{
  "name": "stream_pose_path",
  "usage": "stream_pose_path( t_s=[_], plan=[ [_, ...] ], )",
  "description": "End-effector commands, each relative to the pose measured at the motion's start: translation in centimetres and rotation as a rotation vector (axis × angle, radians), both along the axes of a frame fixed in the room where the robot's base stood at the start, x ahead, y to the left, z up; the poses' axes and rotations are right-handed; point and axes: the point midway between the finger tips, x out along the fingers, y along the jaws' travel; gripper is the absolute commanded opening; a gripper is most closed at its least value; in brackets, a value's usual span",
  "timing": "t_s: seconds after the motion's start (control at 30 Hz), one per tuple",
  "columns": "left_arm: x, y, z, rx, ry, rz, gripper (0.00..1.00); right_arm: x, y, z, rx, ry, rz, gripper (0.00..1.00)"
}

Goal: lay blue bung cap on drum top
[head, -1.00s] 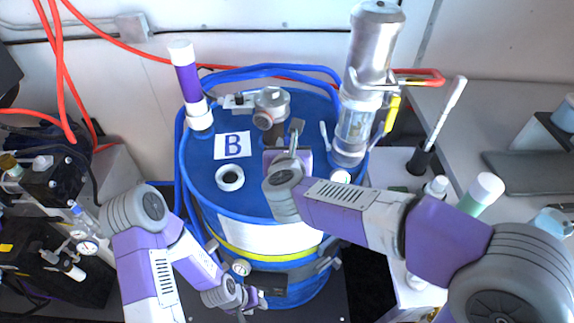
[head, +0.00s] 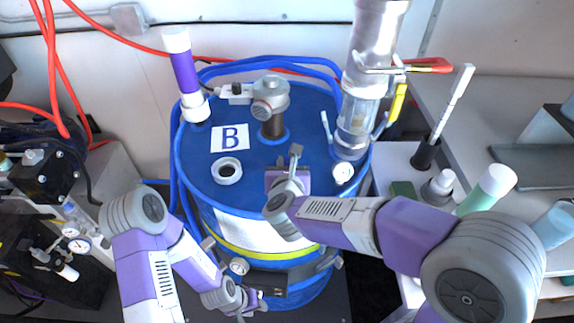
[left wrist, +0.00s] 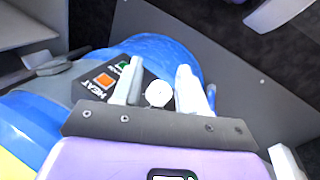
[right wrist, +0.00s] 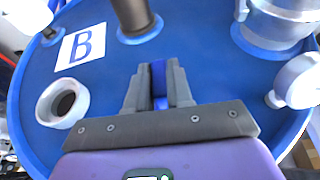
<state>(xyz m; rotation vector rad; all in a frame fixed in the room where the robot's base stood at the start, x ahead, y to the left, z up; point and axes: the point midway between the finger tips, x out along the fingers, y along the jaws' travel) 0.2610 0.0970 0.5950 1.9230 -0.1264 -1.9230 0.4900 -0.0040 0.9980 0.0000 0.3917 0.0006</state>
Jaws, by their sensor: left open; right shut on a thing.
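The blue drum top (head: 215,200) fills the middle of the head view. My right gripper (right wrist: 158,68) is over it, shut on the blue bung cap (right wrist: 159,84), which shows only as a narrow blue strip between the fingers. Whether the cap touches the drum top cannot be told. In the head view the right gripper (head: 296,152) is near the front half of the top, right of a white ring-shaped opening (head: 227,170). My left gripper (left wrist: 157,78) is open low at the drum's front, its fingers either side of a white round knob (left wrist: 158,93) by the heater panel (left wrist: 105,82).
A pipe fitting (head: 271,100) stands behind the right gripper. A clear-and-metal pump (head: 358,115) stands at the right rear, a purple-and-white tube (head: 185,75) at the left rear. A "B" label (head: 230,137) lies flat. The top around the opening is clear.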

Motion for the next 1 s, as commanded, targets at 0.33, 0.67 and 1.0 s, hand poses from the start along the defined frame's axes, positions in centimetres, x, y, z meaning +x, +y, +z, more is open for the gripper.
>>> stream_pose_path(
  t_s=[0.33, 0.67, 1.0],
  plan=[
    [0.0, 0.0, -0.4, 0.0, 0.0, 0.0, 0.43, 0.0, 0.0, -0.3, 0.001, 0.0, 0.0, 0.38],
    [0.0, 0.0, -0.4, 0.0, 0.0, 0.0, 0.43, 0.0, 0.0, -0.2, 0.0, 0.0, 0.0, 0.46],
    [0.0, 0.0, 1.0, 0.0, 0.0, 0.0, 0.43, -3.8, 0.1, 1.9, 0.002, -0.002, 0.003, 0.46]
  ],
)
